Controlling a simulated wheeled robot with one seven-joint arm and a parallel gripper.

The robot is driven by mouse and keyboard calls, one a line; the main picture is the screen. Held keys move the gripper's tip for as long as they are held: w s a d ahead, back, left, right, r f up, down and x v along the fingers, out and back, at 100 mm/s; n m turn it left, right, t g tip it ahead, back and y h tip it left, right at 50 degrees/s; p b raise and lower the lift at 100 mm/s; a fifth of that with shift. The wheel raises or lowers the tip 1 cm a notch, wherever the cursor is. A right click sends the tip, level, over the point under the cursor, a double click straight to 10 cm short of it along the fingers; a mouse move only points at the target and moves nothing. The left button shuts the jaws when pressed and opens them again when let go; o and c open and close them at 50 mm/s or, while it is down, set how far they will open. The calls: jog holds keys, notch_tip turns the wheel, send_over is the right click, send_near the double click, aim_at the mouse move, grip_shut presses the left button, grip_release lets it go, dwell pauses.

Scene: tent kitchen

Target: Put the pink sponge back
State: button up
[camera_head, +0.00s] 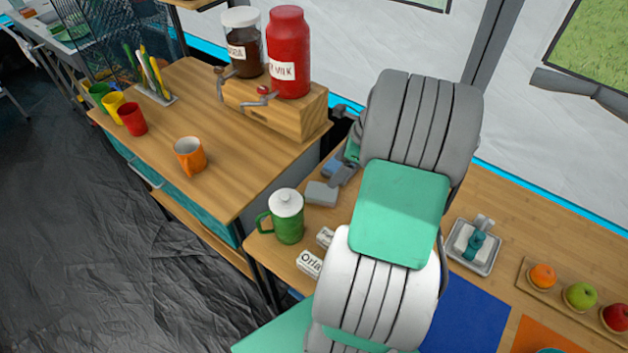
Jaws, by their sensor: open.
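I cannot make out a pink sponge anywhere in the head view. My own arm, with grey and white ribbed links and a green plate, fills the centre right and hides part of the counter (505,215). My gripper cannot be made out; the arm may hide it. Small grey and blue items, including a grey block (322,193), lie on the counter just left of the arm. What they are is unclear.
A green lidded mug (287,216) stands left of the arm. A small metal tray (487,266) and a fruit board (525,277) are on the right. The wooden side table (235,170) holds an orange mug (190,156), several cups and a jar stand (310,117). Dark floor lies left.

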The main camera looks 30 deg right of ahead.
jog(key=a+r+n, duration=0.3)
jog(key=a+n, duration=0.3)
jog(key=a, duration=0.1)
jog(key=s+a+r+n+h, duration=0.1)
jog(key=a+r+n, duration=0.2)
jog(key=a+n, duration=0.4)
jog(key=s+a+r+n+h, duration=0.1)
jog(key=a+r+n, duration=0.2)
jog(key=a+n, duration=0.4)
jog(key=shift+s+r, duration=0.1)
jog(key=shift+s, duration=0.15)
jog(key=s+a+n, duration=0.1)
jog(key=n, duration=0.1)
jog(key=s+a+n, duration=0.1)
jog(key=s+n, duration=0.1)
jog(key=n, duration=0.1)
jog(key=s+a+n+h, duration=0.1)
jog(key=a+n, duration=0.1)
jog(key=shift+s+r+n, duration=0.2)
jog(key=shift+r+n, duration=0.15)
jog(key=shift+n, duration=0.05)
